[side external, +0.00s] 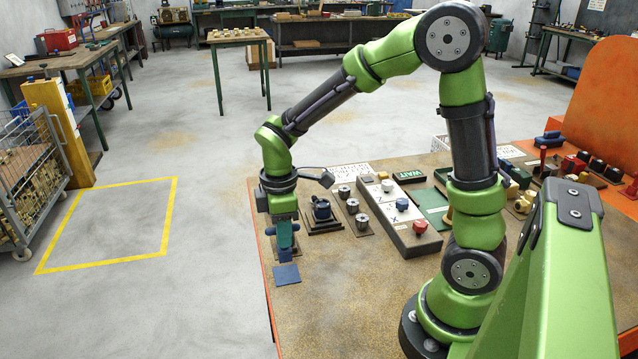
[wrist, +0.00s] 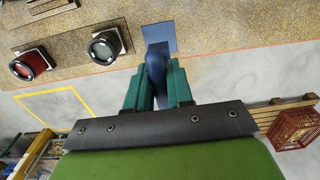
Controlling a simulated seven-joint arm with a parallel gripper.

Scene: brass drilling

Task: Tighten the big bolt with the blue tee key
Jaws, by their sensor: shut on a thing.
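My gripper (side external: 284,236) points down near the table's left edge, shut on a blue piece that I take to be the blue tee key (side external: 285,254). In the wrist view the key (wrist: 156,62) shows between the two teal fingers (wrist: 157,88); its crossbar is not clear. A flat blue square pad (side external: 286,274) lies on the table below it, and also shows in the wrist view (wrist: 160,33). I cannot tell whether key and pad touch. Several silver bolt-like cylinders (side external: 352,206) stand on brown plates to the right; I cannot tell which is the big bolt.
A dark round fixture (side external: 321,210) on a square base stands right of my gripper. The wrist view shows two dark cylinders, one red-topped (wrist: 31,66), one green-topped (wrist: 105,46). A grey box with coloured knobs (side external: 400,215) lies further right. The front table surface is bare.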

